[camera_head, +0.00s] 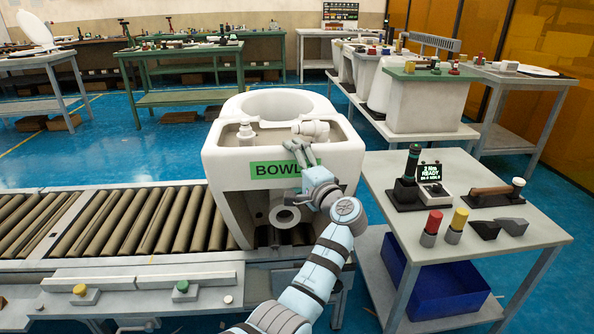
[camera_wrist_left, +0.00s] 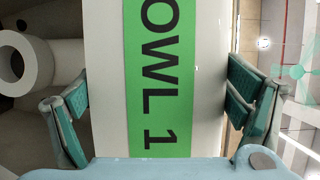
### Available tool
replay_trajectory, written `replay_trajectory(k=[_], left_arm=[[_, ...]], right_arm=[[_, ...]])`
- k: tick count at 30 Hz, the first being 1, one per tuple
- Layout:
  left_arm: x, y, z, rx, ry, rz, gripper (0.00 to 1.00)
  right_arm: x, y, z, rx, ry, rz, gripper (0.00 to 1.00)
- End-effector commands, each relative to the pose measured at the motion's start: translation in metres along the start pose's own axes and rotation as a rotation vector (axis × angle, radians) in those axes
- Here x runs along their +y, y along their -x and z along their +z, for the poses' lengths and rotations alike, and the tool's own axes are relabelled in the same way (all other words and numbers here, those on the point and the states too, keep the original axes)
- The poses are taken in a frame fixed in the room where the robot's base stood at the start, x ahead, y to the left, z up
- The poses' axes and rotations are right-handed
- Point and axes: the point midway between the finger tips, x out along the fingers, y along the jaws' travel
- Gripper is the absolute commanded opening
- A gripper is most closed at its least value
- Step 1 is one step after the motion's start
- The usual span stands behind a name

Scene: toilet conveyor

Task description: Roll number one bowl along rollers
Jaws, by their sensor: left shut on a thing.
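The white toilet bowl (camera_head: 226,168) stands upright at the right end of the roller conveyor (camera_head: 120,220). Its back faces me and carries a green label (camera_head: 268,170); the wrist view shows "OWL 1" on the label (camera_wrist_left: 160,80). My left gripper (camera_head: 300,152) reaches the bowl's upper back edge, right of the label's middle. In the left wrist view its fingers (camera_wrist_left: 158,95) lie on both sides of the bowl's labelled wall, shut on it. The arm hides part of the label and the lower right of the bowl. My right gripper is not in view.
Brown rollers lie empty to the left of the bowl. A grey side table (camera_head: 480,235) with tools and small parts stands close on the right, with a blue bin (camera_head: 440,290) below. Benches with more ceramics (camera_head: 425,105) stand behind. A green button (camera_head: 183,287) sits on the conveyor's front rail.

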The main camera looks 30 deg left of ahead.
Motion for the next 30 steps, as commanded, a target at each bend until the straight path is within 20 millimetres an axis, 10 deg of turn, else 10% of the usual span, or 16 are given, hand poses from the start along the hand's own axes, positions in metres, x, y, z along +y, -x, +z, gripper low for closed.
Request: replay_trajectory(k=[11, 12, 13, 23, 30], left_arm=[[0.0, 0.0, -0.001, 0.003, 0.001, 0.002, 0.41], [0.0, 0.0, -0.001, 0.002, 0.001, 0.001, 0.98], [0.0, 0.0, -0.001, 0.002, 0.002, 0.001, 1.0], [-0.001, 0.001, -0.002, 0.004, 0.003, 0.001, 1.0], [0.001, 0.043, -0.003, 0.007, 0.005, 0.004, 1.0]], right_arm=[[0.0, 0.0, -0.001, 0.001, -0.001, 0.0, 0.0], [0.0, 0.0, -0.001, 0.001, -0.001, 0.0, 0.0], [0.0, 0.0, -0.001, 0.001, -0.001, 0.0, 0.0], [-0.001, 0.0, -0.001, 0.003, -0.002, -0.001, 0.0], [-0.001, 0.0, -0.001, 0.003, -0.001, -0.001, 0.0]])
